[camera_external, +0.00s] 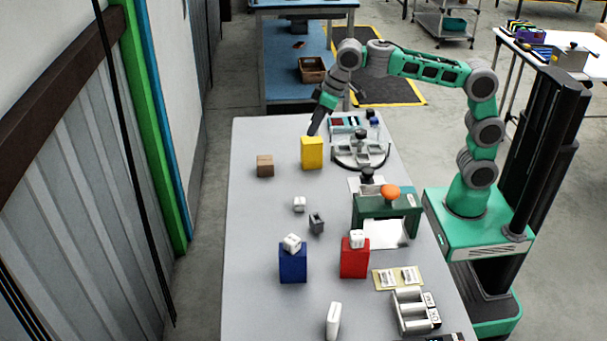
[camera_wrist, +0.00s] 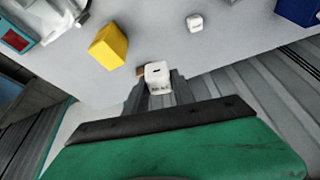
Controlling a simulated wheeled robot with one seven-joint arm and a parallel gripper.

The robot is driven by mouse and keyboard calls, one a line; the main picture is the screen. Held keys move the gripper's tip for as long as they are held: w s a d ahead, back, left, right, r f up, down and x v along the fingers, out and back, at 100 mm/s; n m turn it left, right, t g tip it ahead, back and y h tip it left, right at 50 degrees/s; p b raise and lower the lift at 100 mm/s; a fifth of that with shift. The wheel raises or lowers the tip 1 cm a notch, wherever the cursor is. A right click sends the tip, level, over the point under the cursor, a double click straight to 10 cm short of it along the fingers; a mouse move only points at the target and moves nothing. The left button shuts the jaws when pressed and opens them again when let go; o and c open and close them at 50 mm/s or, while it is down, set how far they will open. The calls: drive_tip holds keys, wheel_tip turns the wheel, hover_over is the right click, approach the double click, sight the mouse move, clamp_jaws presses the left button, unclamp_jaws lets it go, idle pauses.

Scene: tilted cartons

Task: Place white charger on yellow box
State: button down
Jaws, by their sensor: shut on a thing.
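My gripper (camera_wrist: 158,84) is shut on a white charger (camera_wrist: 157,74), which shows between the fingertips in the wrist view. The yellow box (camera_external: 312,153) stands upright near the far left of the table; it also shows in the wrist view (camera_wrist: 108,47), left of the held charger and apart from it. In the external view my gripper (camera_external: 314,128) reaches down just behind the top of the yellow box. The held charger is hidden there.
A brown box (camera_external: 265,166) stands left of the yellow box. A white cube-like charger (camera_external: 299,204) and a grey one (camera_external: 317,223) lie mid-table. The blue box (camera_external: 293,265) and red box (camera_external: 354,260) each bear a white item. A grey fixture (camera_external: 361,152) stands right of the yellow box.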

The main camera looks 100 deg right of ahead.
drive_tip(key=s+d+r+m+p, duration=0.2)
drive_tip(key=s+d+r+p, duration=0.45)
drive_tip(key=d+r, duration=0.4)
drive_tip(key=s+d+r+p, duration=0.1)
drive_tip(key=s+d+p, duration=0.2)
drive_tip(key=s+p, duration=0.45)
drive_tip(key=a+f+n+b, duration=0.1)
drive_tip(key=a+f+n, duration=0.3)
drive_tip(key=a+f, duration=0.3)
drive_tip(key=y+p, duration=0.1)
drive_tip(key=p, duration=0.2)
hover_over(307, 140)
drive_tip(key=s, duration=0.2)
drive_tip(key=f, duration=1.1)
drive_tip(key=shift+w+d+f, duration=0.1)
drive_tip(key=shift+w+f, duration=0.1)
drive_tip(key=shift+w, duration=0.05)
drive_tip(key=shift+f, duration=1.35)
